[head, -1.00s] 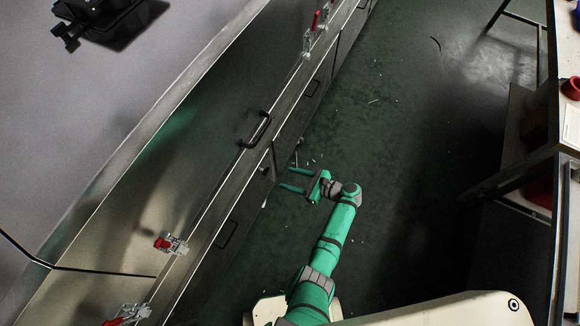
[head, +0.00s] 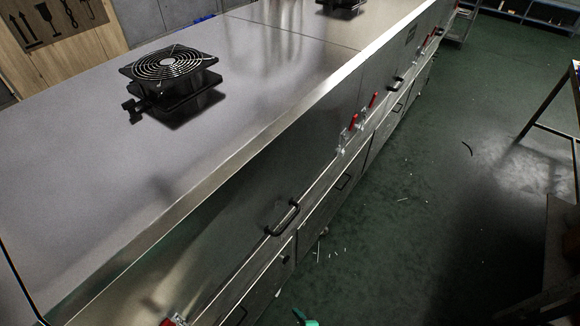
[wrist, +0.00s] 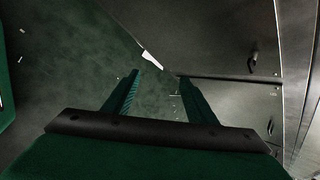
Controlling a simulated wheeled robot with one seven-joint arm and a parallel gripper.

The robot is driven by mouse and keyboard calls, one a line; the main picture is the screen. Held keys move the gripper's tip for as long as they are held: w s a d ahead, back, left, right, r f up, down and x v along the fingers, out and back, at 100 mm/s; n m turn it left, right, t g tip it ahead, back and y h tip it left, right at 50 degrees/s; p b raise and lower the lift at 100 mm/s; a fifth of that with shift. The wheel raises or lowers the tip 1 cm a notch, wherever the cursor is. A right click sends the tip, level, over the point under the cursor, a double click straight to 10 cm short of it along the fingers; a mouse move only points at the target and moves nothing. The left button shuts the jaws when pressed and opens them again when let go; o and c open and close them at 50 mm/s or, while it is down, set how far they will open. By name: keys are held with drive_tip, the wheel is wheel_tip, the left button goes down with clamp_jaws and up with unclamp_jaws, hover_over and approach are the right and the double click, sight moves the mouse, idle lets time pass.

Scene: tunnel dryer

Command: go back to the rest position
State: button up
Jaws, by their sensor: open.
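My gripper (wrist: 158,78) shows in the wrist view with its two green fingers apart and nothing between them. It is beside the metal side of the tunnel dryer (wrist: 225,40), over the green floor. In the head view only a small green piece of my arm shows at the bottom edge; the gripper's fingers are out of that picture. The dryer (head: 240,75) runs from the lower left to the upper right of the head view.
A black fan (head: 168,65) sits on the dryer's top. A black handle (head: 283,218) and red toggle clamps (head: 352,124) stick out from its side. The green floor (head: 420,200) to the right is mostly clear, with small scraps. A table leg (head: 548,100) stands at the far right.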

drive_tip(key=s+r+n+t+h, duration=0.35)
drive_tip(key=s+r+n, duration=0.65)
drive_tip(key=r, duration=0.4)
drive_tip(key=s+a+r+n+t, duration=0.1)
drive_tip(key=s+r+n+t, duration=0.1)
drive_tip(key=r, duration=1.1)
drive_tip(key=s+a+r+n+t, duration=0.1)
drive_tip(key=s+r+n+t, duration=0.2)
drive_tip(key=r, duration=1.1)
drive_tip(key=s+n, duration=0.1)
drive_tip(key=n, duration=0.2)
drive_tip(key=shift+a, duration=0.1)
drive_tip(key=c, duration=0.5)
drive_tip(key=shift+w, duration=0.1)
drive_tip(key=shift+c, duration=0.2)
